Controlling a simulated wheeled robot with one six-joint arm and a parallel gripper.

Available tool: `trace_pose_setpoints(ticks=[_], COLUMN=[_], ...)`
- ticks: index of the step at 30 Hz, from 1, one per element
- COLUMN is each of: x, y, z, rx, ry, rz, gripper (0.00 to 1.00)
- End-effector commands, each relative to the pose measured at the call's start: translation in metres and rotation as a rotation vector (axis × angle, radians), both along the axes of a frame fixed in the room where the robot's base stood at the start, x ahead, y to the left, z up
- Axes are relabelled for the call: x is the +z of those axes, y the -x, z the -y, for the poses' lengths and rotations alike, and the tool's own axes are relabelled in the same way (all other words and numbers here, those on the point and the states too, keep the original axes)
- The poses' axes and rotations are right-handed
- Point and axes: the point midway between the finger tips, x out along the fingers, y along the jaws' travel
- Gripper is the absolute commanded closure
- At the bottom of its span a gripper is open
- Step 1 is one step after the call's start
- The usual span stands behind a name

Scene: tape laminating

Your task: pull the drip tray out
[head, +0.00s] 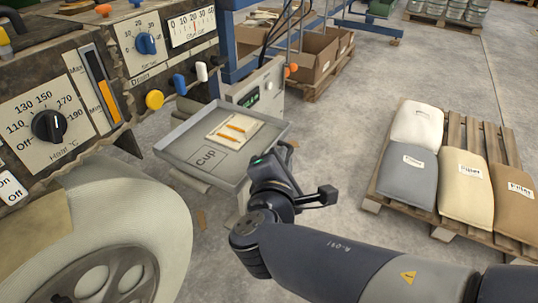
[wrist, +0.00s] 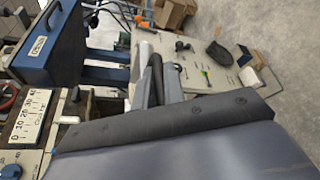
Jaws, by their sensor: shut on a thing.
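The drip tray (head: 172,143) is a shallow grey tray with a "Cup" label on its floor, in the middle of the head view, below the machine's panel. It looks roughly level and stands out from the machine's side. A pale sheet (head: 229,137) with orange pieces lies in it. My gripper (head: 283,150) is at the tray's near right end, shut on the tray. My own wrist hides the exact grip in the head view. In the wrist view, dark and grey parts by the jaws (wrist: 155,85) show, but the contact is not clear.
The machine's panel (head: 62,95) with dials and coloured knobs is on the left. A large pale wheel-like part (head: 125,215) stands below it. A pallet of filler sacks (head: 466,180) lies on the right. Cardboard boxes (head: 318,58) stand behind.

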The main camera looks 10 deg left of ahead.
Motion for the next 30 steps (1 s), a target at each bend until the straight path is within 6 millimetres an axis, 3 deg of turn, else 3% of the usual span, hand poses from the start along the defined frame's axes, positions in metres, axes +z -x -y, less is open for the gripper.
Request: trace_pose_setpoints(ticks=[14, 15, 17, 30], x=[0.000, 0.000, 0.000, 0.004], y=[0.002, 0.002, 0.002, 0.013], z=[0.005, 0.005, 0.005, 0.003], rx=[0.000, 0.000, 0.000, 0.004], ry=[0.001, 0.001, 0.001, 0.000], rz=[-0.001, -0.001, -0.001, 0.000], gripper=[1.00, 0.86, 0.81, 0.80])
